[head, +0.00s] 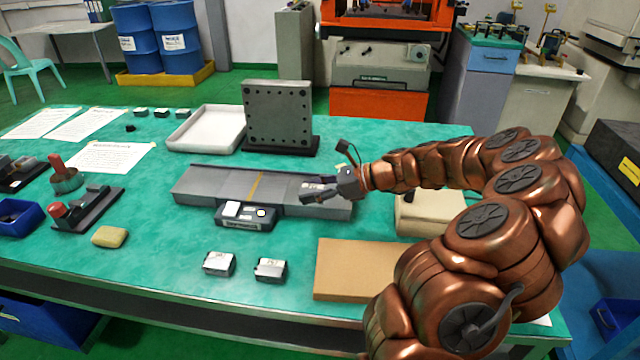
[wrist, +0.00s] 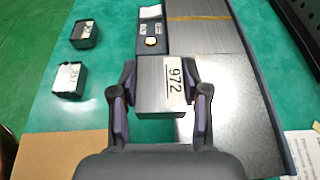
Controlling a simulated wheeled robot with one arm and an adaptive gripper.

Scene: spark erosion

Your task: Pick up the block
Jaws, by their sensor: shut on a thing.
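A dark box with a round button (head: 245,222) sits at the plate's front edge. Two small labelled blocks (head: 219,263) (head: 270,269) stand in front. A brown board (head: 350,268) lies front right. A white tray (head: 205,130) and an upright drilled plate (head: 277,112) stand behind.

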